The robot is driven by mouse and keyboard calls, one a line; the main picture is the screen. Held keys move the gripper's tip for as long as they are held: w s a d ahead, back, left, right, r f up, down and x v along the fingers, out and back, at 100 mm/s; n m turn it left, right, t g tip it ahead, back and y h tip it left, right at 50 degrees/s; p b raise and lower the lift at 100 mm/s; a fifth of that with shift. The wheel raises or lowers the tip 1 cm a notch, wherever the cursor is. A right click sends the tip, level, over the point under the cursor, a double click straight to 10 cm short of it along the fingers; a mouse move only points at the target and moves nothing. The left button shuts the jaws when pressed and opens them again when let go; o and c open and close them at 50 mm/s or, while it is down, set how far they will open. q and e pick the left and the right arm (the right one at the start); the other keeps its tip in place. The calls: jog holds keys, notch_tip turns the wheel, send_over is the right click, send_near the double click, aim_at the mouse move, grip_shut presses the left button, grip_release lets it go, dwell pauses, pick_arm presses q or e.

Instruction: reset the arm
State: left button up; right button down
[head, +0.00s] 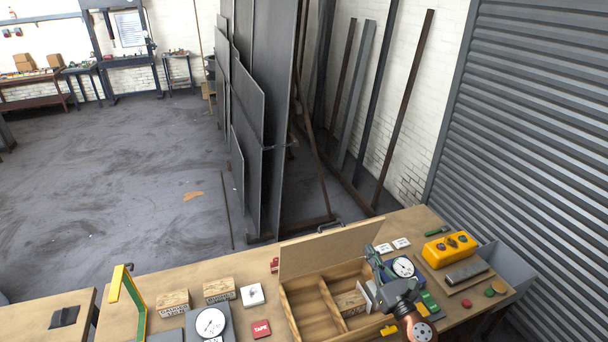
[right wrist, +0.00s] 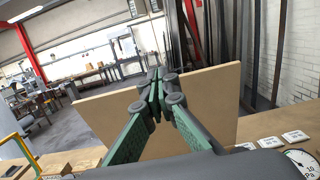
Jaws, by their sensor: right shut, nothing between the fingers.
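My right arm comes in from the bottom right of the head view, and its gripper (head: 369,251) is over the right side of a wooden box (head: 292,314). In the right wrist view the gripper's dark fingers (right wrist: 157,78) with green sides meet at the tips, shut and empty. Behind them stands the box's raised lid (right wrist: 215,110), which also shows in the head view (head: 325,250). The fingers look apart from the lid, but the gap is hard to judge. A labelled block (head: 350,301) sits in the box's right compartment. My left gripper is in neither view.
The workbench (head: 180,268) holds a dial gauge (head: 210,322), a second dial (head: 403,267), a yellow control box (head: 450,248), wooden blocks (head: 219,291) and a yellow-green frame (head: 127,300). A ribbed shutter (head: 530,130) rises at the right. Tall sheets (head: 262,110) stand behind the bench.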

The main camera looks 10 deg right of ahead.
jog(key=s+d+f+m+g+h, duration=0.45)
jog(key=s+f+m, duration=0.3)
jog(key=m, duration=0.55)
jog(key=s+d+f+m+g+h, duration=0.35)
jog(key=s+d+f+m, duration=0.35)
jog(key=m, duration=0.5)
jog(key=s+a+f+m+g+y, duration=0.2)
jog(key=s+a+f+m+g, duration=0.2)
jog(key=s+a+f+m, duration=0.35)
jog(key=s+a+f+m+g+y, duration=0.35)
jog(key=s+f, duration=0.45)
jog(key=s, duration=0.3)
notch_tip(320, 180, down, 37)
jog(key=s+a+g+b, duration=0.2)
jog(key=a+b, duration=0.1)
jog(key=b, duration=0.5)
pick_arm(q)
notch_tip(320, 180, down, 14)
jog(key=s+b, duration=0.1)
jog(key=b, duration=0.5)
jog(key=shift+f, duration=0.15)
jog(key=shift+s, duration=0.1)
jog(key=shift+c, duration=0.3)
pick_arm(e)
jog(key=s+f, duration=1)
jog(key=f, duration=0.2)
jog(key=s+f+g, duration=0.1)
jog(key=s+f, duration=0.9)
jog(key=f, duration=0.3)
jog(key=shift+d, duration=0.2)
